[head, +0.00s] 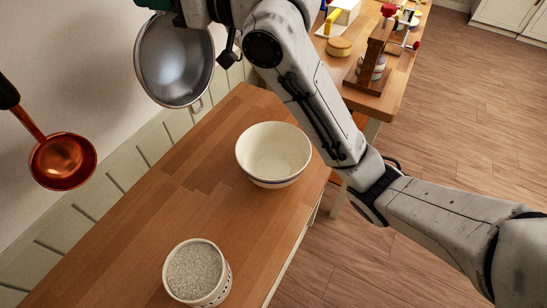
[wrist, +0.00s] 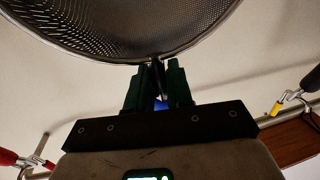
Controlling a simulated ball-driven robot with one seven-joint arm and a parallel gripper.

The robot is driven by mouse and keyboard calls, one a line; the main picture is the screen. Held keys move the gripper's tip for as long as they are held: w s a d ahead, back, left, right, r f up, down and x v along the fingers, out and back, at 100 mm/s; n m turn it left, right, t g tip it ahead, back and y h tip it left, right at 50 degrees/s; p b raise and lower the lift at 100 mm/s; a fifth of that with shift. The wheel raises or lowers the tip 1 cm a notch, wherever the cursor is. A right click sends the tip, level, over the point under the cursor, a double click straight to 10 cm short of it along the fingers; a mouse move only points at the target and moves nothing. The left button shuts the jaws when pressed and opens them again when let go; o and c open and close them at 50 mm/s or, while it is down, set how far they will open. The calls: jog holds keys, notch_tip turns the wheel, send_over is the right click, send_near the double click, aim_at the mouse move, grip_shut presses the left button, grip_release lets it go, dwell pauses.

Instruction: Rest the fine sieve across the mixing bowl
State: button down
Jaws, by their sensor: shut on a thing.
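The fine sieve (head: 174,62) is a round metal mesh bowl with a shiny rim. It hangs in the air near the wall, above and left of the mixing bowl, and is tilted so its round face shows in the head view. In the wrist view the sieve (wrist: 130,22) fills the top, and my gripper (wrist: 157,80) is shut on it near the rim. The mixing bowl (head: 274,152) is cream with a dark band near its base. It stands upright and empty on the wooden counter. In the head view my gripper is mostly cut off by the top edge.
A pot of pale grainy stuff (head: 196,272) stands at the counter's near end. A copper ladle (head: 62,160) hangs at the left by the wall. The wooden counter (head: 165,205) is clear between pot and bowl. A second table (head: 385,100) with several items stands behind my arm.

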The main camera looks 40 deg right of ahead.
jog(key=shift+r+p, duration=0.4)
jog(key=shift+r, duration=0.3)
jog(key=shift+r+p, duration=0.4)
jog(key=shift+r, duration=0.35)
jog(key=shift+s+d, duration=0.1)
jog(key=shift+s, duration=0.1)
jog(key=a+v, duration=0.1)
jog(key=v, duration=0.5)
jog(key=shift+s+f+b, duration=0.25)
jog(key=shift+s+b, duration=0.05)
jog(key=shift+b, duration=0.15)
jog(key=shift+s+f, duration=0.1)
jog(key=shift+s, duration=0.05)
